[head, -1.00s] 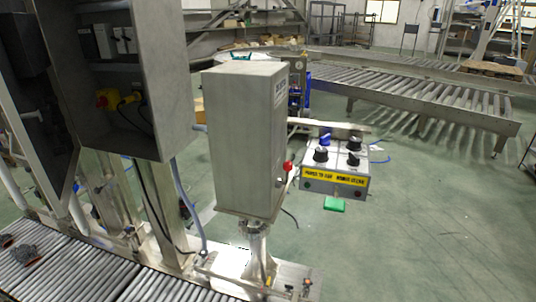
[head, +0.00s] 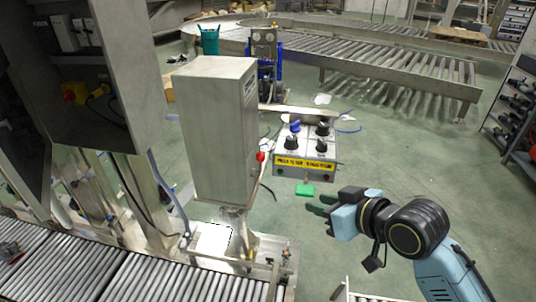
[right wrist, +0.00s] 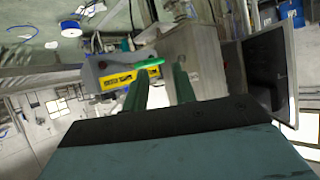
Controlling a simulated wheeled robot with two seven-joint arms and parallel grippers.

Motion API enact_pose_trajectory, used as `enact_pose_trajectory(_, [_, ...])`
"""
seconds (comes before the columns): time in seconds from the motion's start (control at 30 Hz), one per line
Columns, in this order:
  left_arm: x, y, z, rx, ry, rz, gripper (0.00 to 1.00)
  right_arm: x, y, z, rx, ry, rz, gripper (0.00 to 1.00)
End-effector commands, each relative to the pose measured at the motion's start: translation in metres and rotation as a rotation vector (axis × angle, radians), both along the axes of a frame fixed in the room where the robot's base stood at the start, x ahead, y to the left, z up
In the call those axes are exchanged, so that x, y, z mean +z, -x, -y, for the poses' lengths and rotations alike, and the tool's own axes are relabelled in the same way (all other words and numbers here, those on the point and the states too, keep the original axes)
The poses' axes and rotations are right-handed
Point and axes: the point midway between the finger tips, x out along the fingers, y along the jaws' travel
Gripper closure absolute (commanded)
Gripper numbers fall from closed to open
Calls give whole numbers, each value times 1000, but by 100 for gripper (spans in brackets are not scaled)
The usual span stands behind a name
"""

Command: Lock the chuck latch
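My right gripper (head: 319,204) comes in from the lower right in the head view. Its two green fingers stand apart with nothing between them; they also show in the right wrist view (right wrist: 156,82). A grey control box (head: 304,160) with black and blue knobs and a yellow label is just beyond it. A green tab (head: 305,190) sticks out below the box's front, left of and beyond the fingertips. A red ball knob (head: 260,156) is on the side of the tall grey cabinet (head: 212,130). I cannot tell which part is the chuck latch. My left gripper is not in view.
Roller conveyors run along the lower left (head: 70,270) and across the back (head: 400,72). An open electrical cabinet (head: 140,95) stands at the left. A shelf rack (head: 515,120) is at the far right. The floor between them is mostly clear.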

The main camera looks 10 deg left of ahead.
Motion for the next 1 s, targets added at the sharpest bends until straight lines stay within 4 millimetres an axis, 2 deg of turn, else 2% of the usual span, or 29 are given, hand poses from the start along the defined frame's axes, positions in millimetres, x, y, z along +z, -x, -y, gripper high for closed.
enact_pose_trajectory(0.03, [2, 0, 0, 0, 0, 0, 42, 21, -3, -7, 37, -1, 36, 73])
enact_pose_trajectory(0.1, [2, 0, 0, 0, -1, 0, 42, 42, -6, -16, 79, -10, 71, 73])
enact_pose_trajectory(0.2, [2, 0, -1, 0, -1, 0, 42, 64, -10, -25, 124, -19, 107, 73])
enact_pose_trajectory(0.33, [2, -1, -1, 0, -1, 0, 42, 80, -13, -31, 153, -27, 130, 73])
enact_pose_trajectory(0.57, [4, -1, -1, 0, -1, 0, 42, 78, -23, -46, 162, -34, 134, 73])
enact_pose_trajectory(1.0, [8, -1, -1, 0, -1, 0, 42, 47, -66, -108, 159, -33, 133, 73])
